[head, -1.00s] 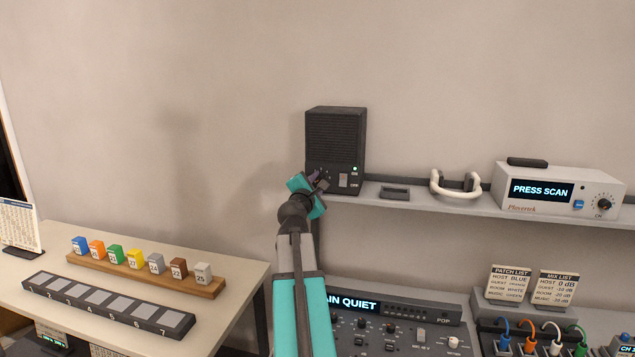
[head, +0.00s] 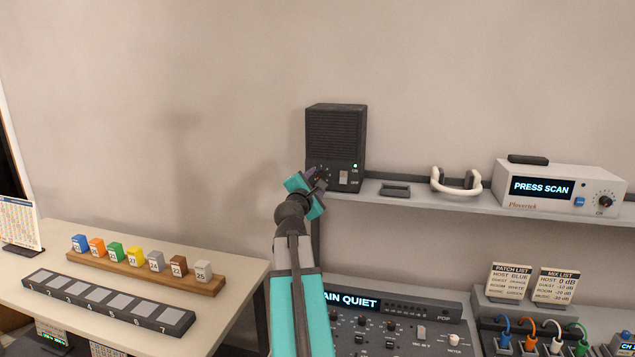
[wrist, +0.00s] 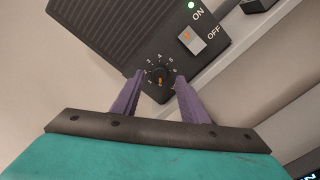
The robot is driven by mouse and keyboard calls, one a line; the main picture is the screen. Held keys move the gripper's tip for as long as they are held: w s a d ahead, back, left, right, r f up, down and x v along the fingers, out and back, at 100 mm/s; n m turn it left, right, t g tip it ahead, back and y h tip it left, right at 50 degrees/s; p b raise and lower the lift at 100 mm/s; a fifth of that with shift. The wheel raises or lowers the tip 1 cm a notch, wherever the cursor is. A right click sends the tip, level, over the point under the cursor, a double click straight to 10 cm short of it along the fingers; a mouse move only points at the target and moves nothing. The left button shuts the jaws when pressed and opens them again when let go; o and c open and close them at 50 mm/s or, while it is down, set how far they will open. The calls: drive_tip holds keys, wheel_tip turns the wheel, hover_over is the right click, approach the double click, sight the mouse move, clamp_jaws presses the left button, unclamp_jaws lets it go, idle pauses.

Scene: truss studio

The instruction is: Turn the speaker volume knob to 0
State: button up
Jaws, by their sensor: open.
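The black speaker (head: 335,135) stands at the left end of the wall shelf. Its volume knob (wrist: 158,76) shows in the wrist view as a small dark knob with an orange mark, ringed by white numbers. The orange mark points toward the lower side of the dial in that view; the exact value is too small to read. My gripper (wrist: 158,84) is open, with its purple fingers on either side of the knob. I cannot tell whether they touch it. In the head view my gripper (head: 317,180) covers most of the knob.
The speaker's power switch (wrist: 191,38) is close to the right finger, with a lit green light by ON. The shelf (head: 420,199) also holds a small dark tray (head: 395,191), white headphones (head: 456,186) and a scanner box (head: 560,188). A mixer console (head: 390,325) lies below.

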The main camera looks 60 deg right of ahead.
drive_tip(key=b+v, duration=0.4)
drive_tip(key=v, duration=0.5)
drive_tip(key=shift+a+b, duration=0.25)
drive_tip(key=shift+b, duration=0.05)
drive_tip(key=shift+s+a+b, duration=0.1)
drive_tip(key=shift+b, duration=0.2)
drive_tip(key=b+v, duration=0.1)
drive_tip(key=b, duration=0.2)
drive_tip(key=shift+s+a, duration=0.1)
drive_tip(key=shift+a, duration=0.3)
drive_tip(key=shift+a+b, duration=0.1)
drive_tip(key=shift+b, duration=0.3)
drive_tip(key=shift+s, duration=0.1)
